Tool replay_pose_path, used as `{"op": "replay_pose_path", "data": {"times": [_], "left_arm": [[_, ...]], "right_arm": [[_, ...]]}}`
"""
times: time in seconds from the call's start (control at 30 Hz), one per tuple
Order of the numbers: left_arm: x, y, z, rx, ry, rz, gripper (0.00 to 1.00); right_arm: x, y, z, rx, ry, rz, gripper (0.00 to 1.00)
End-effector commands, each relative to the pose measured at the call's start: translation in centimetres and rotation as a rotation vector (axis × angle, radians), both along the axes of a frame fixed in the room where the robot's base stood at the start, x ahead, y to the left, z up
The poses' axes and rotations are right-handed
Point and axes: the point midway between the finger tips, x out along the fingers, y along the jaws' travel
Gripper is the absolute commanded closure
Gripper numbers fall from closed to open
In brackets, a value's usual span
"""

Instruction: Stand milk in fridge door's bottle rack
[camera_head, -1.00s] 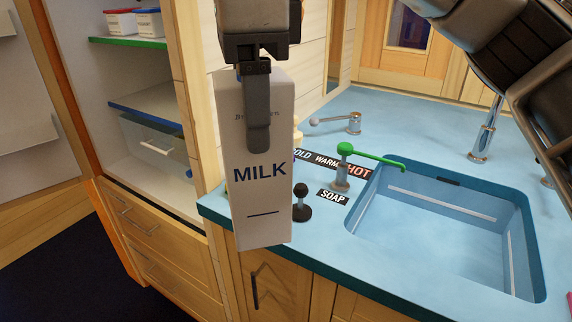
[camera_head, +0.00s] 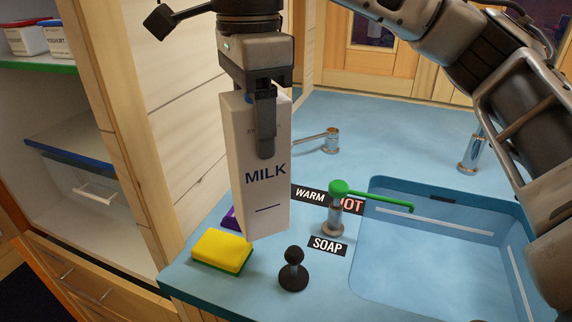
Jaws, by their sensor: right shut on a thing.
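A white milk carton (camera_head: 258,190) with the word MILK hangs upright in my right gripper (camera_head: 266,130), which is shut on its upper part. The carton is in front of the blue counter, left of the sink. Whether its bottom touches the counter I cannot tell. The open fridge (camera_head: 125,245) stands at the left with shelves inside. The fridge door and its bottle rack are not in view. My left gripper is not in view.
A yellow sponge (camera_head: 222,250), a black knob (camera_head: 293,270) and a green-handled soap tap (camera_head: 336,205) are near the carton. The sink (camera_head: 440,255) lies right. Yoghurt tubs (camera_head: 62,38) stand on the green shelf (camera_head: 40,66), and a clear drawer (camera_head: 85,190) sits below the blue shelf (camera_head: 70,148).

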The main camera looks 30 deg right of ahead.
Motion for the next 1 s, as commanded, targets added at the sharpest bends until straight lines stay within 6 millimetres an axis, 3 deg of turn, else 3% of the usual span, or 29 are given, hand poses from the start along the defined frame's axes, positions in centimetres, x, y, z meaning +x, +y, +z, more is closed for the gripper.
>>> {"op": "replay_pose_path", "data": {"times": [0.1,0.3,0.53,0.8,1.0], "left_arm": [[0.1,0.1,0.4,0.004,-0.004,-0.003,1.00],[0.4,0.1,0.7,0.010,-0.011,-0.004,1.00],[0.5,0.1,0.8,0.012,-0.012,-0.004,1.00],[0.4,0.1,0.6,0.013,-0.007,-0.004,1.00],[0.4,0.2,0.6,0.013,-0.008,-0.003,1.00]], "right_arm": [[0.5,-2.0,-1.8,0.001,0.001,-0.004,1.00],[1.1,-4.0,-4.4,0.001,-0.002,-0.001,1.00],[1.4,-5.0,-5.7,0.001,-0.003,-0.001,1.00],[1.5,-5.3,-8.9,0.002,-0.003,0.000,1.00],[1.5,-5.3,-9.1,0.003,-0.005,-0.002,1.00]]}}
